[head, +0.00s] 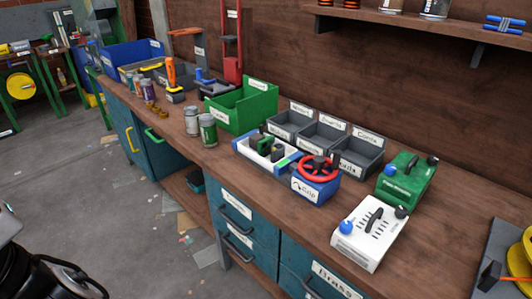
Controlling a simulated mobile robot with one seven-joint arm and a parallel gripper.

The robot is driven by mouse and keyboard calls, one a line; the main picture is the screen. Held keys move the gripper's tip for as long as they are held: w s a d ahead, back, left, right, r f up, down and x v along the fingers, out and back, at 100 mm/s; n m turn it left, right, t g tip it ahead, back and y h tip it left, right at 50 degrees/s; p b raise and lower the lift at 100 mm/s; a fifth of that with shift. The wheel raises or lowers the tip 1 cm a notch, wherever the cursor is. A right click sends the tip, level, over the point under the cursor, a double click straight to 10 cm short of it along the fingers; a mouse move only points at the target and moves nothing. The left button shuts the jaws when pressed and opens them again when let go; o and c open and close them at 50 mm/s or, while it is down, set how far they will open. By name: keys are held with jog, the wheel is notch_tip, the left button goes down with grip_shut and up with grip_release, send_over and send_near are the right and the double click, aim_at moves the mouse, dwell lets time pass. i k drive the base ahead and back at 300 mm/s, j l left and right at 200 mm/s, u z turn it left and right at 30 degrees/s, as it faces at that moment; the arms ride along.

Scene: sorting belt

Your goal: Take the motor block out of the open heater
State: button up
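No heater label is readable. A low blue-and-white open housing (244,147) sits mid-bench, with dark and green parts inside. It may be the open heater, and the dark-green block (270,146) in it may be the motor block; I cannot tell for sure. A white slotted box (368,236) with a black handle and a blue knob stands closed at the bench's front right. A black, rounded part of my arm (55,280) shows at the lower left, away from the bench. My gripper's fingers are not in view.
Beside the housing stand a blue box with a red wheel (316,178), a green box (406,178) and grey labelled bins (358,158). A green bin (243,106) and several cans (208,130) stand to the left. A shelf (420,28) hangs above.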

aim_at(254, 139)
jog(key=i+j+z, duration=0.85)
jog(key=j, duration=0.25)
